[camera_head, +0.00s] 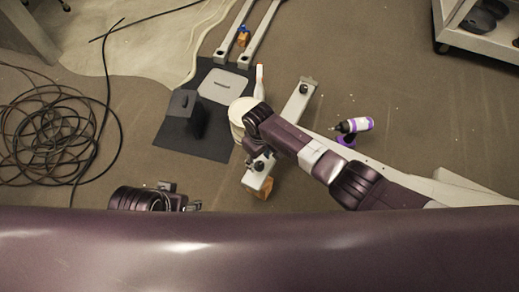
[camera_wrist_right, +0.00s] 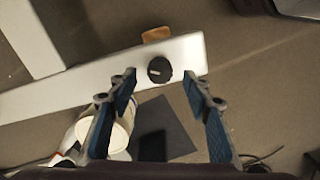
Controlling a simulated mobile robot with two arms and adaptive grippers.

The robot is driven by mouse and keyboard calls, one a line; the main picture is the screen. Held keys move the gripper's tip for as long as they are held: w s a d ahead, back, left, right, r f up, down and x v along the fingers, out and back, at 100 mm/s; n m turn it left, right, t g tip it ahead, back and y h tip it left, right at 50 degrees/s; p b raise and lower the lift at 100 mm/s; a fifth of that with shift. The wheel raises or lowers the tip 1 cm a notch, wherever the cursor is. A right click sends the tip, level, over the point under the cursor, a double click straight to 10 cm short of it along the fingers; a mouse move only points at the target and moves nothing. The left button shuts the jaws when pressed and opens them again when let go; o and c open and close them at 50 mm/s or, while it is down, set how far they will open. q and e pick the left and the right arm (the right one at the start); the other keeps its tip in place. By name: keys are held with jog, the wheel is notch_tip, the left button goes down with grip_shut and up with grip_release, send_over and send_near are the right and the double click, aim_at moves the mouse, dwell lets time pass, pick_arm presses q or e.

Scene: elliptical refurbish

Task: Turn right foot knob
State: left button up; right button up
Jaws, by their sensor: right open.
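The foot knob (camera_wrist_right: 159,69) is round and black with a light pointer mark. It sits near the end of a white beam (camera_wrist_right: 95,82) in the right wrist view. My right gripper (camera_wrist_right: 160,75) is open, with its two blue-padded fingers on either side of the knob in that view. I see no clear contact, and the height gap cannot be told. In the head view the knob (camera_head: 259,166) shows small near the beam's lower end, just below my right wrist. My left gripper (camera_head: 180,199) is partly in view at lower left, and its fingers are unclear.
A second dark knob (camera_head: 303,89) is at the beam's far end. An orange block (camera_head: 265,190) is by the beam end.

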aim_at(259, 165)
notch_tip(259, 165, up, 9)
dwell(0.3)
dwell(0.5)
